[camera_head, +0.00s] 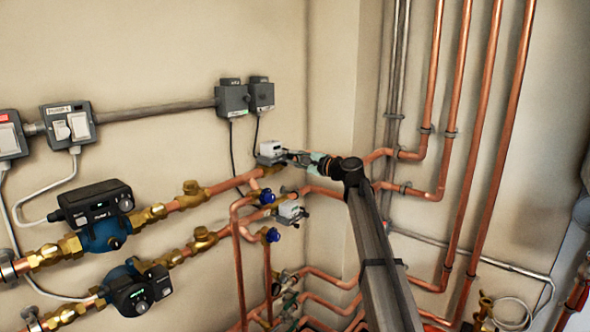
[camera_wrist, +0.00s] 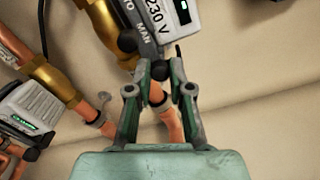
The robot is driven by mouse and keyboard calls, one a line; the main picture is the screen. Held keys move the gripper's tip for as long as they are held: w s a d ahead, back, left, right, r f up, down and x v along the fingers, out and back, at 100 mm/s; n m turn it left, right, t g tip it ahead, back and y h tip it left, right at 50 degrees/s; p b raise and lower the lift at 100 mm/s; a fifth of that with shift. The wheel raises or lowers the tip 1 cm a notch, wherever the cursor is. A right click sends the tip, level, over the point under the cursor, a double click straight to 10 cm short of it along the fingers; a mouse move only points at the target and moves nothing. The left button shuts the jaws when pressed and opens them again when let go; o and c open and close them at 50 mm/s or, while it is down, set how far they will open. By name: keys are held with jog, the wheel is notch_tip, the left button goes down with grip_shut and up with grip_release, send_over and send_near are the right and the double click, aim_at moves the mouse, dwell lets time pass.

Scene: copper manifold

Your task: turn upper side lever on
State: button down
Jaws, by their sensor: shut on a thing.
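The upper valve actuator, a pale box with a dark side (camera_head: 271,149), sits on a copper pipe on the wall. In the wrist view its face (camera_wrist: 178,18) shows "230 V" and "MAN" markings. My gripper (camera_head: 294,157) is at the right side of this box. In the wrist view, my gripper (camera_wrist: 161,68) has its fingertips close together on the dark side lever (camera_wrist: 160,70) below the box. The fingers hide part of the lever, so its exact angle cannot be told.
A second, lower actuator (camera_head: 290,211) sits below and shows at left in the wrist view (camera_wrist: 36,106). Blue-handled valves (camera_head: 267,196) and copper pipes crowd the left and underneath. Vertical copper pipes (camera_head: 460,110) run up the right wall.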

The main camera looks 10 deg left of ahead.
jog(key=shift+n+b, duration=0.85)
jog(key=shift+n, duration=0.05)
jog(key=c, duration=1.3)
grip_release()
jog(key=v, duration=1.2)
